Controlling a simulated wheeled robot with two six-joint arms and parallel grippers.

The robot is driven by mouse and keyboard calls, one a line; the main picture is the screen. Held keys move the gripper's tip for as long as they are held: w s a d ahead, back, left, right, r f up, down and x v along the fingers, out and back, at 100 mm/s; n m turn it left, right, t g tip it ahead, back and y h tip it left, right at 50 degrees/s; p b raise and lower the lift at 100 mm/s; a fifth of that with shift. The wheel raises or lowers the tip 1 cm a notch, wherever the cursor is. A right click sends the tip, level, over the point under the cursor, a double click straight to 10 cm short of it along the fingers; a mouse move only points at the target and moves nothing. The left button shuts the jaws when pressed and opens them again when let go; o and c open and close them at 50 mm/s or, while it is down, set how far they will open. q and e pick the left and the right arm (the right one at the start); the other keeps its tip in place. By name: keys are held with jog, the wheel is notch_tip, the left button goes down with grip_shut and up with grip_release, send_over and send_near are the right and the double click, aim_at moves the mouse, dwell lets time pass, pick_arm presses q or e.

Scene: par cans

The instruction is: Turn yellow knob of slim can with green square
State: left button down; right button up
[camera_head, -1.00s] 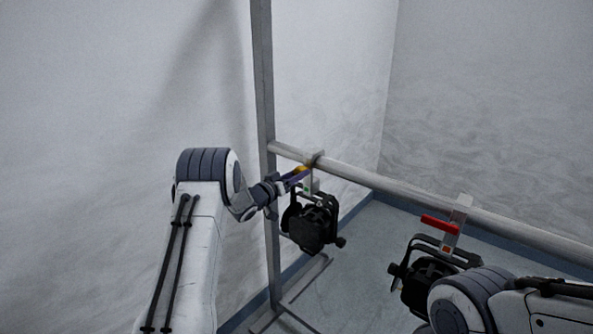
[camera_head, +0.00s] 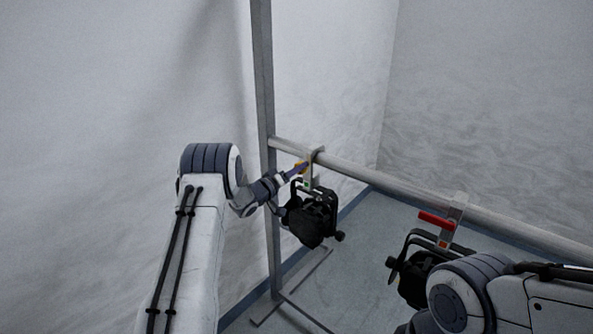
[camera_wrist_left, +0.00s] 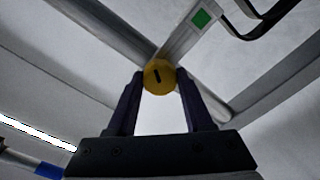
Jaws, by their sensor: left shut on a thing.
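The black can (camera_head: 312,217) with the green square (camera_head: 307,183) hangs from the horizontal bar by a pale clamp (camera_head: 316,156). The green square also shows on the clamp in the left wrist view (camera_wrist_left: 201,18). The yellow knob (camera_wrist_left: 159,77) is round with a dark slot and sits between the fingertips of my left gripper (camera_wrist_left: 160,80). In the head view the left gripper (camera_head: 299,170) is at the clamp and partly covers the knob (camera_head: 301,166). It is shut on the knob. My right gripper is not in view; only its arm shows at lower right.
A grey upright post (camera_head: 264,110) stands just left of the first can. The horizontal bar (camera_head: 385,179) runs behind both.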

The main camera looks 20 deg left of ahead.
pick_arm(q)
jog(key=shift+c, duration=1.5)
grip_release()
jog(key=shift+s, duration=0.1)
jog(key=b+v, duration=0.2)
jog(key=v, duration=0.8)
jog(key=shift+s, duration=0.1)
